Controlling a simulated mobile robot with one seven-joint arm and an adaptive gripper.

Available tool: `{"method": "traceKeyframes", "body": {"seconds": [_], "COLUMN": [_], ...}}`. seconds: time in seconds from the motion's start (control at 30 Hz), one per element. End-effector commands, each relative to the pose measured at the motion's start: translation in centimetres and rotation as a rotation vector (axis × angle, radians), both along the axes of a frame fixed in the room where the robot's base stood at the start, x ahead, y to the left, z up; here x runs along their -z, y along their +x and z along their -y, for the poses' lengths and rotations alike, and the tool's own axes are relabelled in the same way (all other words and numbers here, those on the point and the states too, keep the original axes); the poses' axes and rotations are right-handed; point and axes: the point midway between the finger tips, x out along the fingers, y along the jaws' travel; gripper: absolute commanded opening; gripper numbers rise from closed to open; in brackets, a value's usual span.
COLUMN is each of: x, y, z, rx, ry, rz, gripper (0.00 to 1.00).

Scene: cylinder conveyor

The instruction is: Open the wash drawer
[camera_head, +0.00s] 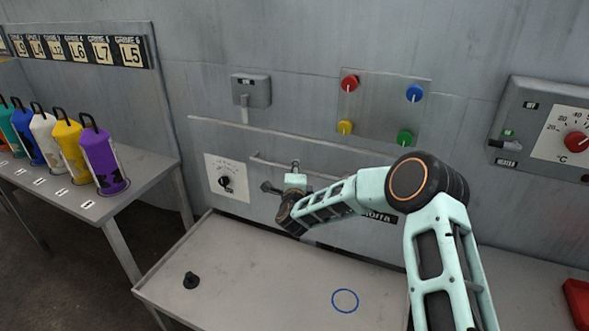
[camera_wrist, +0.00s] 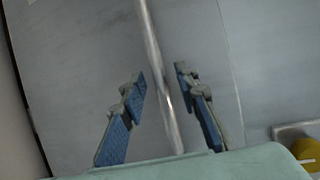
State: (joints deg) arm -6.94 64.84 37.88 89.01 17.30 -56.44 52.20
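The wash drawer (camera_head: 240,143) is a grey front panel set in the wall above the bench, and it looks shut. Its long metal bar handle (camera_head: 265,160) runs across the front. My gripper (camera_head: 281,175) is at the handle, near its middle. In the wrist view the bar handle (camera_wrist: 152,45) passes between the two blue-padded fingers of my gripper (camera_wrist: 161,78). The fingers are apart, with a gap on both sides of the bar. My arm hides the right part of the handle and panel.
A dial (camera_head: 225,184) is on the panel's left. A board with coloured knobs (camera_head: 385,112) is above right. The grey bench (camera_head: 240,280) below holds a small black peg (camera_head: 191,281) and a blue ring (camera_head: 345,300). Coloured bottles (camera_head: 103,160) stand on the left table.

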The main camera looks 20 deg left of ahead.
Motion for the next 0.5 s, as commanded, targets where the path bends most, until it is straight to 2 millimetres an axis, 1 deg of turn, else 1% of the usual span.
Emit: {"method": "traceKeyframes", "body": {"seconds": [0.1,0.2,0.5], "x": [0.2,0.3,0.4], "y": [1.1,1.6,2.0], "z": [-0.4,-0.5,-0.6], "rx": [-0.001,-0.001,-0.002], "ry": [0.000,-0.001,-0.001], "rz": [0.000,0.001,0.000], "gripper": [0.29,0.29,0.29]}}
